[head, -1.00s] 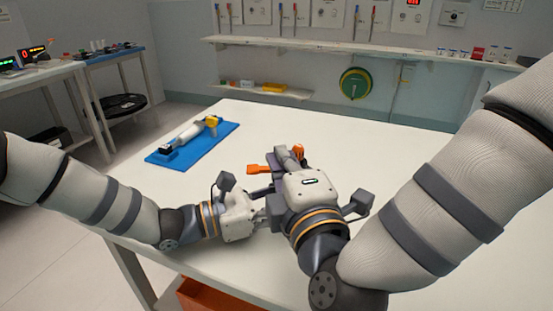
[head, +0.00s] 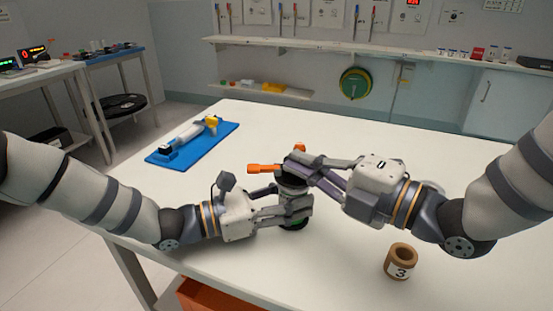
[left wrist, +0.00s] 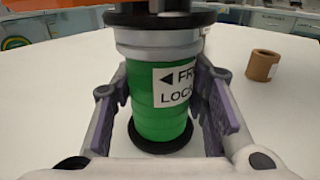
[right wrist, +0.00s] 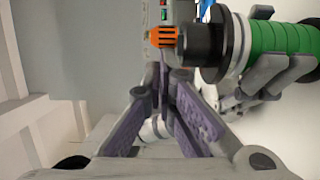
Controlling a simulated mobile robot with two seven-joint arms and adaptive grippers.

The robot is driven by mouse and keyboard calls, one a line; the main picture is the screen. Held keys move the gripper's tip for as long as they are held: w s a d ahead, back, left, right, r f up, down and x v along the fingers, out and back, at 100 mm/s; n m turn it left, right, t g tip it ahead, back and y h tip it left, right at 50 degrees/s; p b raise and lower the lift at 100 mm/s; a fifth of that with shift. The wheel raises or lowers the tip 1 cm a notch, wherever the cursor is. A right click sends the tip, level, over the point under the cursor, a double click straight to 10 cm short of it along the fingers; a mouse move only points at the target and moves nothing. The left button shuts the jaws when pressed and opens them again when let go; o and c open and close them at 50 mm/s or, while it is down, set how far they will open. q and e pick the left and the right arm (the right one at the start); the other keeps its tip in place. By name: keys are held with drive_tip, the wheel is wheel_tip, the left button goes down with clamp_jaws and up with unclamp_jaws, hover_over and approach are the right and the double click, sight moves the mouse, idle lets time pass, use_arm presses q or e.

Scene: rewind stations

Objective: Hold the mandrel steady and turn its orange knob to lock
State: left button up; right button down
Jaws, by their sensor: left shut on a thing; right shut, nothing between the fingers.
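The mandrel stands upright on the table, with a green body (left wrist: 160,100), black flanges and a white label on which FR and LOCK can be read. My left gripper (left wrist: 165,112) is shut around its body, one finger on each side; in the head view it comes in from the left (head: 297,208). The orange knob (head: 265,169) is on top of the mandrel, one arm pointing left; its middle is hidden behind the right fingers. An orange ridged end also shows in the right wrist view (right wrist: 163,37). My right gripper (head: 300,167) is shut and empty beside the knob; contact is unclear.
A brown cardboard core (head: 401,260) marked 3 stands on the white table at right. A blue tray (head: 217,142) holding a white and yellow item lies at the back left. An orange bin (head: 215,300) is below the front edge.

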use_arm(q)
drive_tip(key=shift+s+f, duration=0.1)
use_arm(e)
drive_tip(key=shift+w+d, duration=0.2)
drive_tip(key=shift+d, duration=0.05)
idle(0.3)
use_arm(q)
drive_tip(key=o, duration=1.4)
use_arm(e)
drive_tip(key=s+a+v, duration=0.1)
drive_tip(key=s+v, duration=0.1)
drive_tip(key=v, duration=0.9)
drive_tip(key=shift+s, duration=0.25)
use_arm(q)
drive_tip(key=shift+o, duration=0.2)
use_arm(e)
drive_tip(key=shift+a, duration=0.15)
